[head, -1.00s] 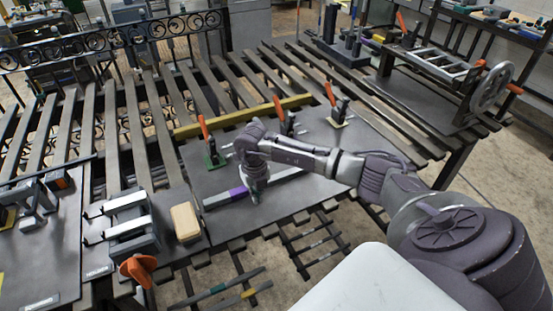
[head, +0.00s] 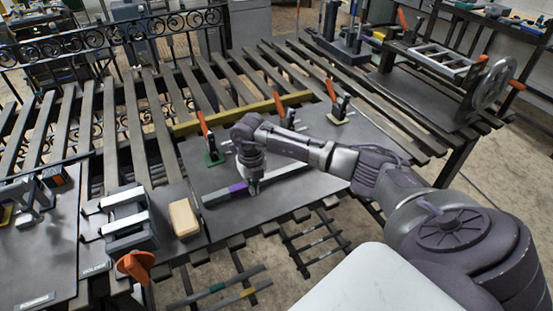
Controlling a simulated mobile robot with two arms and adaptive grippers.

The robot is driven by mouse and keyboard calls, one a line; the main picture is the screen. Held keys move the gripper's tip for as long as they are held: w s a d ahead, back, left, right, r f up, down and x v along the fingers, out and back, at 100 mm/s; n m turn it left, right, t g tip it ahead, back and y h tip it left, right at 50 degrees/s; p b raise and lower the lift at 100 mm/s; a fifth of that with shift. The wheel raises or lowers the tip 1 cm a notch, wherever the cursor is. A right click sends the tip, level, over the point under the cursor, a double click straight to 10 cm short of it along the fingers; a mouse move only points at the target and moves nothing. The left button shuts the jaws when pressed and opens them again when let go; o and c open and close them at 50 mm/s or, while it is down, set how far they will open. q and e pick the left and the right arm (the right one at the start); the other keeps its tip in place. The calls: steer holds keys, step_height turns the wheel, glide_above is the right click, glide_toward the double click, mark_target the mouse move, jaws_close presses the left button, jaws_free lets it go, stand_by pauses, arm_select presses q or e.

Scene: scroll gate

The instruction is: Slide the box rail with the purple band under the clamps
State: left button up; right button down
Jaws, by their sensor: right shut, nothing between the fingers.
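The box rail (head: 215,198) is a grey bar with a purple band (head: 238,189) near its left part. It lies on the dark plate (head: 250,214), in front of the toggle clamps. My right gripper (head: 254,188) points down at the rail just right of the purple band. It is shut and empty; its fingertips are small and contact is unclear.
A tan block (head: 184,218) and a grey vise (head: 127,226) with an orange knob stand left of the plate. A ladder-like frame with a handwheel (head: 493,84) stands at the right back. Slats with open gaps surround the plate.

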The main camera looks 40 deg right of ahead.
steer(key=shift+w+d+b, duration=0.2)
steer(key=shift+w+b, duration=0.45)
steer(key=shift+w, duration=0.1)
steer(key=shift+w+d+b, duration=0.15)
steer(key=shift+w+b, duration=0.5)
steer(key=shift+w, duration=0.05)
steer(key=shift+s, duration=0.1)
steer(key=shift+s+a+r+p, duration=0.1)
steer(key=shift+s+a+p, duration=0.1)
steer(key=shift+s+p, duration=0.65)
steer(key=shift+s+a, duration=0.1)
steer(key=shift+s, duration=0.2)
step_height(320, 180, up, 8)
steer(key=p, duration=0.6)
